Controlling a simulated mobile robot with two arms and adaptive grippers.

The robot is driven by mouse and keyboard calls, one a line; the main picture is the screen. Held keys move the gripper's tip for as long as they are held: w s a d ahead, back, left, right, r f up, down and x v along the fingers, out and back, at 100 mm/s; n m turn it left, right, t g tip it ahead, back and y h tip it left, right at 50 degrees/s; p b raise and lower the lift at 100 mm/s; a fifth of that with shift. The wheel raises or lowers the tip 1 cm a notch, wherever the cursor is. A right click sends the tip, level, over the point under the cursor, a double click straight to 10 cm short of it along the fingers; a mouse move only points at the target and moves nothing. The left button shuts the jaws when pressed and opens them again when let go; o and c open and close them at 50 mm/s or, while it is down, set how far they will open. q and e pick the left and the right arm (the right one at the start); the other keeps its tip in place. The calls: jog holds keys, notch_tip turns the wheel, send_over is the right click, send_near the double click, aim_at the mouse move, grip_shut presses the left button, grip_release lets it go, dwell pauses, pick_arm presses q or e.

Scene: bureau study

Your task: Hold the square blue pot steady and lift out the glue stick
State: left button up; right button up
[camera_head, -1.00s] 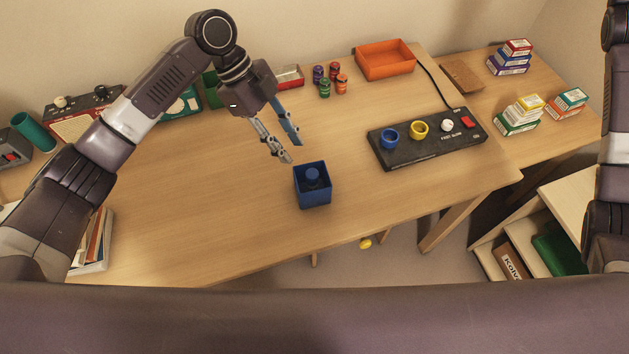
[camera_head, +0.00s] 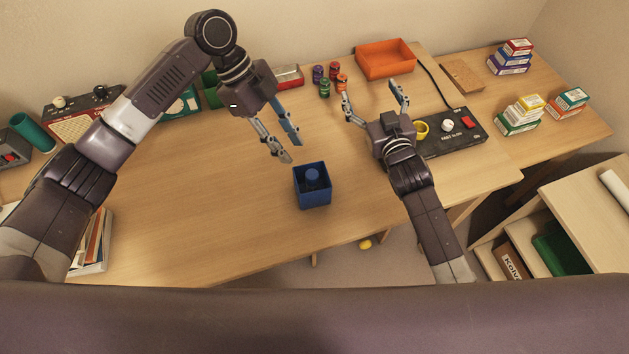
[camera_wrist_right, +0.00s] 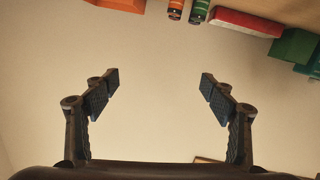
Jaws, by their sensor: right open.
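The square blue pot (camera_head: 316,198) stands upright on the desk near its front edge in the head view. A round blue top, seemingly of the glue stick (camera_head: 312,175), shows inside it; the rest is hidden by the walls. My left gripper (camera_head: 293,150) is above and behind the pot, its fingers apart and empty, pointing down toward it without touching. My right gripper (camera_head: 369,88) is open and empty, to the right of and behind the pot, fingers pointing to the back of the desk. Its open fingers also show in the right wrist view (camera_wrist_right: 160,82), with nothing between them.
A black control box (camera_head: 455,145) lies partly under my right gripper. Several small coloured canisters (camera_head: 325,87) and an orange tray (camera_head: 385,60) stand at the back. Stacked small boxes (camera_head: 525,112) are at the right. The desk left of the pot is clear.

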aim_at(314, 181)
jog(key=s+a+f+g, duration=0.1)
jog(key=s+a+f, duration=0.1)
jog(key=s+a, duration=0.2)
jog(key=s+a+f+m+g, duration=0.1)
jog(key=s+a+f, duration=0.2)
jog(key=a, duration=0.3)
jog(key=s+a+f+m+y, duration=0.1)
jog(key=s+a+f, duration=0.1)
jog(key=s+a, duration=0.3)
jog(key=shift+s+f+g, duration=0.2)
jog(key=shift+s+g, duration=0.1)
jog(key=shift+g, duration=0.1)
jog(key=shift+n+h, duration=0.3)
jog(key=shift+n, duration=0.1)
jog(key=s, duration=0.2)
jog(key=s+d, duration=0.1)
jog(key=s, duration=0.4)
jog(key=shift+s+d+f, duration=0.15)
jog(key=shift+d, duration=0.1)
jog(key=shift+g, duration=0.3)
jog(key=shift+x, duration=3.85)
jog(key=shift+s, duration=0.1)
jog(key=c, duration=1.2)
jog(key=shift+f, duration=0.1)
jog(key=shift+c, duration=0.7)
